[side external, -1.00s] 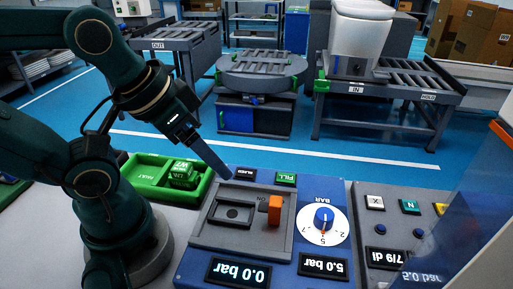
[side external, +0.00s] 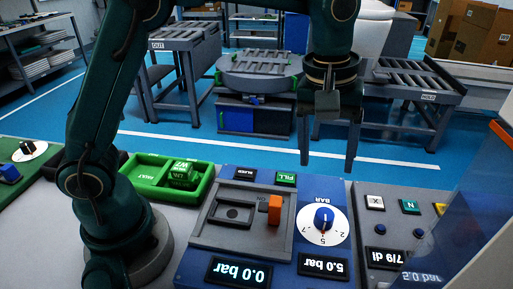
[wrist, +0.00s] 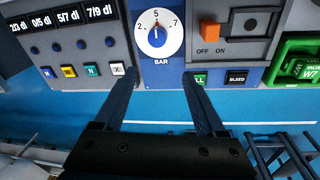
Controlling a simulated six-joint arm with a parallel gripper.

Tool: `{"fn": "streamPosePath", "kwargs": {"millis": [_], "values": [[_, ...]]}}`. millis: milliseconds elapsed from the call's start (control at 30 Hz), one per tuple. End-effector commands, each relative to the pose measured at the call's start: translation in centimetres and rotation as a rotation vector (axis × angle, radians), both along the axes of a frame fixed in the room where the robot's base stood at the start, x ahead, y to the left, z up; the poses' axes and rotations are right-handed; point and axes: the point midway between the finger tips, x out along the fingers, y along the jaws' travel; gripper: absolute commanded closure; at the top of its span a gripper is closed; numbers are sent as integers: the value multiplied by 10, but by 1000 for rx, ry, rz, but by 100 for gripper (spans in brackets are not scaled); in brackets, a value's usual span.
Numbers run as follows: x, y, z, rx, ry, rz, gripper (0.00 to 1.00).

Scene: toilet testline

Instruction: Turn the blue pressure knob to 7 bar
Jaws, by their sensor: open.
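The blue pressure knob (side external: 323,217) sits on a round white dial (side external: 340,234) marked BAR, on the blue panel; in the wrist view the knob (wrist: 157,38) is at the top centre. Its red mark points about at the 5, with 2 to the left and 7 to the right there. The display below the dial (side external: 323,265) reads 5.0 bar, upside down in the side view. My gripper (side external: 327,162) is open and empty, fingers pointing down, above and behind the knob in the side view. Its fingertips (wrist: 160,74) straddle the space below the dial in the wrist view.
An orange switch lever (side external: 275,210) stands left of the dial, with a second display (side external: 238,272) reading 0.0 bar. Green FILL (side external: 286,178) and black BLEED buttons lie behind. A green tray (side external: 160,178) is left; a grey button panel (side external: 385,225) is right.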

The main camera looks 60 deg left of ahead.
Motion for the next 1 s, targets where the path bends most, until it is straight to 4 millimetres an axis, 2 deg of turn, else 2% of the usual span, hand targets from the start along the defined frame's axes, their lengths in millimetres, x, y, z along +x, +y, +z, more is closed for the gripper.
{"fn": "streamPosePath", "kwargs": {"millis": [33,200,600,800,1000], "values": [[3,-8,-14,8,31,-14,27],[3,-22,-46,31,95,-56,27],[-3,-26,-91,44,130,-73,27],[-2,-26,-106,41,124,-73,27],[-2,-26,-107,41,123,-73,27]]}}
